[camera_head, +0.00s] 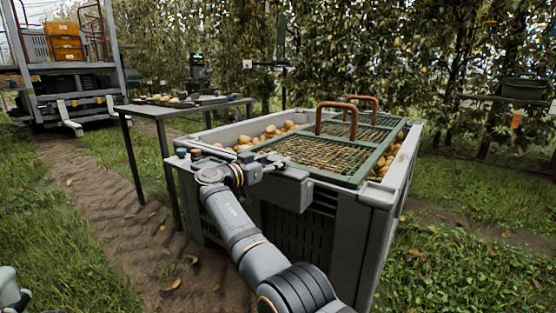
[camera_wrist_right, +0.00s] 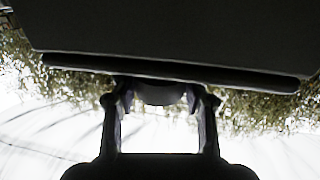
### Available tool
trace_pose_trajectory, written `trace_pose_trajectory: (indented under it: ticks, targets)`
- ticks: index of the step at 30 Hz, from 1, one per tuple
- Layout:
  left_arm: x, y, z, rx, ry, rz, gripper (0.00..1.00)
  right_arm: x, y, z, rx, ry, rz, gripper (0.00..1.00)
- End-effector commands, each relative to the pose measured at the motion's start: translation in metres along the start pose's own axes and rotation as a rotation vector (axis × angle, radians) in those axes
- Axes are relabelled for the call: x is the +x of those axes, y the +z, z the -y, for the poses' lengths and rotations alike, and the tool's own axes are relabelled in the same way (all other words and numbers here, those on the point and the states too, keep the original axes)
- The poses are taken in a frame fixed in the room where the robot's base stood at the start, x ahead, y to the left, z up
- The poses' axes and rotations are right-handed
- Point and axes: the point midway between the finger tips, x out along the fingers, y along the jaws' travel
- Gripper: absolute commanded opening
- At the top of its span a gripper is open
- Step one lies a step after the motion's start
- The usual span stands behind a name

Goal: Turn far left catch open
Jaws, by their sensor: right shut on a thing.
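The big grey bin (camera_head: 375,215) of pears has a green grid lid frame (camera_head: 340,172) with two brown curved handles on top. My right arm reaches up to the bin's near left rim. My right gripper (camera_head: 271,163) is at that rim, small and partly hidden by its own wrist. In the right wrist view the gripper's two fingers (camera_wrist_right: 161,103) stand on either side of a dark rounded piece (camera_wrist_right: 160,93), which looks like the catch. It sits under a dark slab with a rounded edge bar. Its turn angle cannot be made out.
A narrow table (camera_head: 150,110) with small items stands left behind the bin. A cart with orange crates (camera_head: 66,45) is at the back left. Fruit trees line the back. Grass and a dirt track lie open at the left, and grass at the right.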

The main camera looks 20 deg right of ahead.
Motion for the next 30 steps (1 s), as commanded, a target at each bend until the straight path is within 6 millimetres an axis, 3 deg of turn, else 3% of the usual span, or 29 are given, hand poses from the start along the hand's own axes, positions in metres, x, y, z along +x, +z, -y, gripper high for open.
trace_pose_trajectory:
  ticks: [9,10,15,25,30]
  targets:
    - [-0.001,0.0,-0.001,-0.001,0.004,0.004,0.4,0.0,0.0,0.0,0.0,0.0,0.002,0.0]
    - [-0.001,0.0,-0.001,-0.001,0.005,0.004,0.4,0.0,0.001,0.0,0.0,0.0,0.002,0.48]
    - [-0.001,0.0,-0.001,-0.002,0.006,0.002,0.4,0.0,0.0,0.0,0.0,0.0,0.001,0.69]
    - [0.0,0.0,-0.002,-0.002,0.009,-0.003,0.4,0.0,-0.003,0.0,0.001,0.0,0.0,0.69]
    - [0.0,0.0,-0.001,-0.001,0.007,-0.002,0.4,0.0,-0.033,0.0,0.004,0.0,-0.001,0.69]
